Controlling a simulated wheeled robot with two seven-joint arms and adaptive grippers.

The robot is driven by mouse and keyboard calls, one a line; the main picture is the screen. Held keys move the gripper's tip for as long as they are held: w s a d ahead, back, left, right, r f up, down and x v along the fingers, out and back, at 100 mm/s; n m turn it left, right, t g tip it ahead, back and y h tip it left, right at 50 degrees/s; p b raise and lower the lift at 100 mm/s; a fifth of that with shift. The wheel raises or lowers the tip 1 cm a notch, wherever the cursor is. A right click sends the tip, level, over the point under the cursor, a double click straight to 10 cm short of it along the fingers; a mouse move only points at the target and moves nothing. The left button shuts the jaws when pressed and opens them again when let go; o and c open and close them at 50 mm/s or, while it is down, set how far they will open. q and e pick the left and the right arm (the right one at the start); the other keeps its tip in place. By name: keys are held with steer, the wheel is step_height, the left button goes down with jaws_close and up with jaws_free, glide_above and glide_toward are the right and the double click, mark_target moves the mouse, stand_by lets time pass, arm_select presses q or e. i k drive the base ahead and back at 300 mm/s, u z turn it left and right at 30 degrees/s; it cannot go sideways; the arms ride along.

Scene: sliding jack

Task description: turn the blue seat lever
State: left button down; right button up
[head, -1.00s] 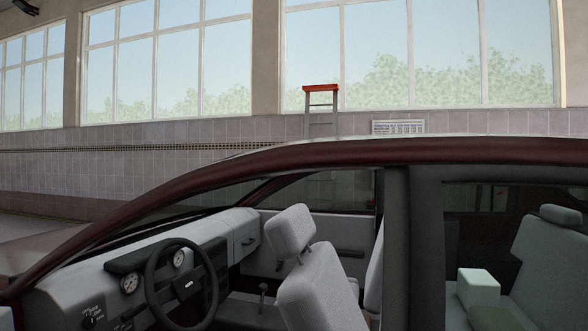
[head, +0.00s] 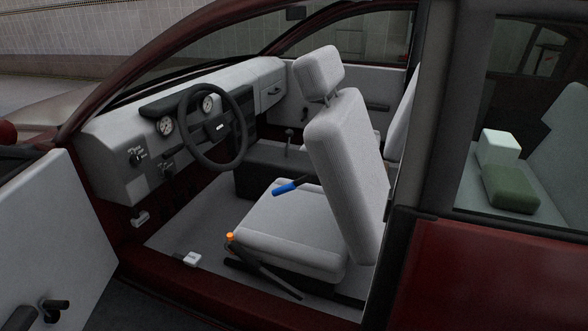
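The blue seat lever (head: 285,188) shows in the head view at the side of the front seat, near where the cushion meets the backrest. It points to the left and slightly down. The grey front seat (head: 290,225) stands inside the car, its backrest (head: 345,165) upright with a slight lean. Neither of my grippers shows in the head view.
The front door (head: 55,235) stands open at the left. A steering wheel (head: 217,127) is ahead of the seat. An orange-tipped lever (head: 230,237) rises beside the cushion. The closed red rear door (head: 480,275) and the pillar (head: 440,110) bound the opening.

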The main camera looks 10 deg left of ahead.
mark_target(293, 185)
steer(key=u, duration=0.3)
steer(key=i, duration=1.3)
steer(key=z, duration=0.25)
